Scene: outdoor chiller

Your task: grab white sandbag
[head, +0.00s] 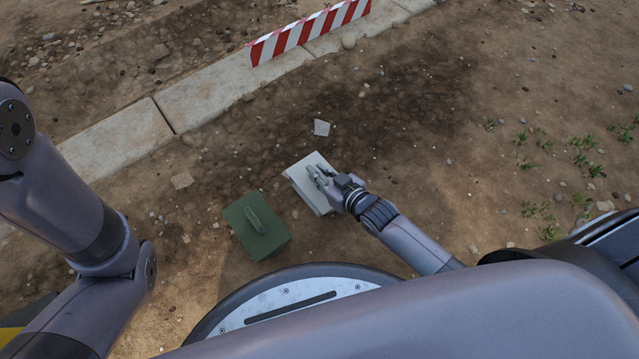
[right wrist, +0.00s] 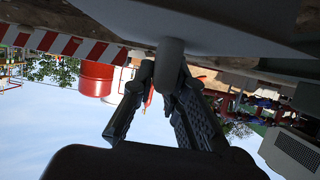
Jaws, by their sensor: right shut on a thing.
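The white sandbag (head: 304,184) is a pale, box-like block on the dirt ground near the middle of the head view. My right gripper (head: 318,176) is over its top and partly covers it. In the right wrist view the sandbag's pale body (right wrist: 235,25) fills the top, with a grey handle (right wrist: 170,65) between the dark fingers. The right gripper (right wrist: 158,95) is shut on that handle. I cannot tell if the sandbag is off the ground. My left arm shows at the left of the head view, but its gripper is out of view.
A green block with a handle (head: 258,226) stands just left of the white sandbag. A red and white striped barrier (head: 305,32) lies on the stone curb (head: 200,95) at the back. Small flat stones lie around. The dirt to the right is mostly open, with weeds.

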